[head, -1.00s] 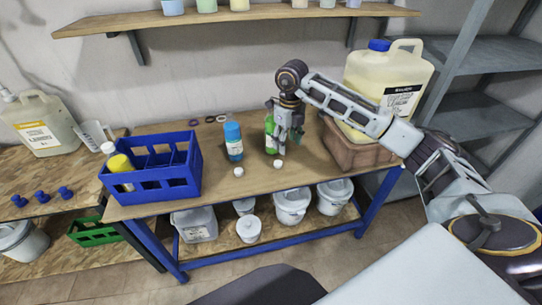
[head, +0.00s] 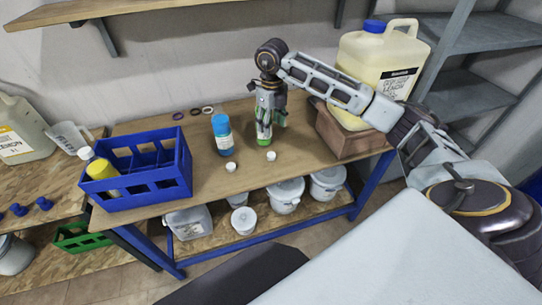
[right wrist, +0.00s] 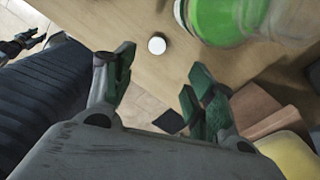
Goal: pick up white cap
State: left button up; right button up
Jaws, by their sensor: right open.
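Two small white caps lie on the wooden table in the head view: one (head: 230,166) below the blue bottle (head: 222,137), the other (head: 271,156) just below the green bottle (head: 264,142). My right gripper (head: 270,122) is open and empty, above the table, and hides most of the green bottle. In the right wrist view, one white cap (right wrist: 157,45) lies beyond and between the spread fingertips of my right gripper (right wrist: 161,70), apart from them. The green bottle (right wrist: 230,18) is beside it at upper right, blurred.
A blue crate (head: 148,190) with bottles stands at the table's left. A brown bin (head: 340,138) holding a large jug (head: 380,65) stands at the right. Several dark rings (head: 195,111) lie at the back. The table front around the caps is clear.

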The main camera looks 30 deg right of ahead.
send_over(271, 154)
jog(key=shift+d+f, duration=0.2)
jog(key=shift+f, duration=4.05)
jog(key=shift+f, duration=0.1)
jog(key=f, duration=0.4)
jog(key=shift+s+a, duration=0.15)
jog(key=shift+a, duration=0.1)
jog(key=shift+f, duration=0.5)
jog(key=shift+c, duration=0.5)
jog(key=c, duration=0.7)
